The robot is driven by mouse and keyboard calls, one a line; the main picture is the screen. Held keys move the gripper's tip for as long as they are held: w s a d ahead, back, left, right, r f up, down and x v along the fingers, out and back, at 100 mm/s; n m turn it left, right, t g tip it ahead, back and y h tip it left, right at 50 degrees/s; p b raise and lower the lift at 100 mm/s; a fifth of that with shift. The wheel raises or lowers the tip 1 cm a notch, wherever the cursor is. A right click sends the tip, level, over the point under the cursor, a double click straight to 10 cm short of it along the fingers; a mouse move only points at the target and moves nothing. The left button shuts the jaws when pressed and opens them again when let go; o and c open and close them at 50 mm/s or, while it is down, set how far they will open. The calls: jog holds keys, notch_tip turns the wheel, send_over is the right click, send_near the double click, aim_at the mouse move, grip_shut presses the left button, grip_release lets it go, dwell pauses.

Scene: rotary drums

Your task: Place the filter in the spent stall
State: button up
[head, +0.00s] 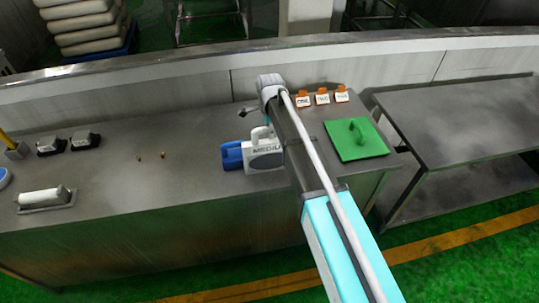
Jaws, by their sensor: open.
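A white cylinder, which looks like the filter (42,197), lies on its side in a low grey holder (50,208) at the left front of the metal counter. My gripper (243,113) shows as a small dark shape at the left of my wrist, over the back of the counter. It is open and well to the right of the filter, with no object seen in it. No stall marked "spent" can be read. Small orange-backed signs (322,98) stand at the back right, their lettering too small to read surely.
A blue and white jug marked MEDIUM (262,158) stands beside my arm. A green plate with a handle (355,139) lies to the right. Two dark-and-white blocks (85,140) and two tiny brown pieces (139,158) sit left.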

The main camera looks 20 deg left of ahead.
dwell(0.4)
grip_shut()
